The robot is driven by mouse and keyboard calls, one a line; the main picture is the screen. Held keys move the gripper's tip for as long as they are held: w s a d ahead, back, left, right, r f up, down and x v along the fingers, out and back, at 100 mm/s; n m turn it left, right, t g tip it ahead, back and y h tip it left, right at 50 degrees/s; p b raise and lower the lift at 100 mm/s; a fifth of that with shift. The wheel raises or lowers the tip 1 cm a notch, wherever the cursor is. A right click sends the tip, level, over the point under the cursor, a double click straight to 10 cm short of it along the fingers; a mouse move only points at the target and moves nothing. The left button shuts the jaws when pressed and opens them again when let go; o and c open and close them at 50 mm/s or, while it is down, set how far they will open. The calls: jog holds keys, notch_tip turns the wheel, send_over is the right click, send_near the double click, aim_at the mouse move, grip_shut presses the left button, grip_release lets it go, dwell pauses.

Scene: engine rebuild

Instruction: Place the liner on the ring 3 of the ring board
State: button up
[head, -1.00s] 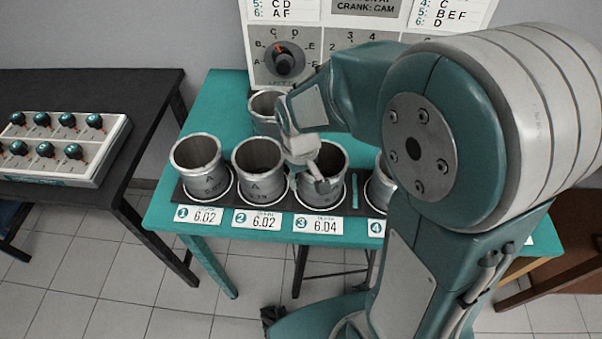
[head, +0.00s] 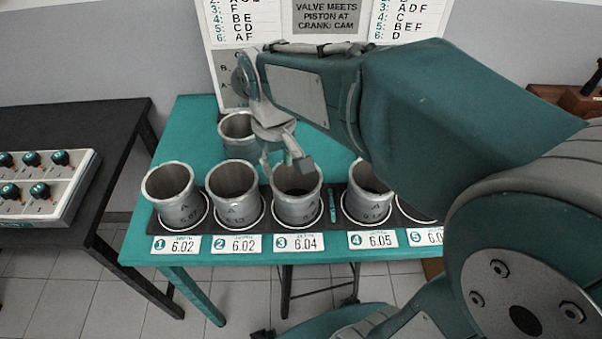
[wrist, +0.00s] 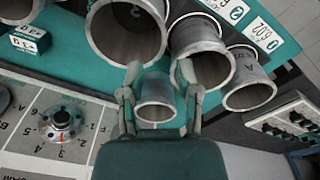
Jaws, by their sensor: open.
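The ring board (head: 333,220) lies along the front of the teal table, with numbered cards. A grey metal liner (head: 298,205) stands upright on ring 3, behind the card 6.04; its open mouth faces up. It is the large near cylinder in the wrist view (wrist: 124,40). Other liners stand on ring 1 (head: 172,198), ring 2 (head: 236,200) and ring 4 (head: 368,200). One more liner (head: 235,140) stands on the table behind the board. My gripper (head: 285,163) is open and empty, above the back of the ring 3 liner.
A white panel (head: 228,75) with lettered lists stands behind the table; the wrist view shows its dial (wrist: 62,120). A teal strip (head: 332,205) lies between rings 3 and 4. A black table (head: 80,125) with a control box (head: 45,185) is left. Teal surface behind the liners is partly free.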

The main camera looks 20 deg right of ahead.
jog(key=s+d+r+m+t, duration=0.1)
jog(key=s+d+t, duration=0.1)
jog(key=s, duration=0.3)
jog(key=s+d+r+m+t, duration=0.1)
jog(key=s+d+r+t, duration=0.1)
jog(key=s, duration=0.4)
jog(key=shift+s+d+m+t, duration=0.25)
jog(key=shift+m+t, duration=0.15)
jog(key=shift+t, duration=0.1)
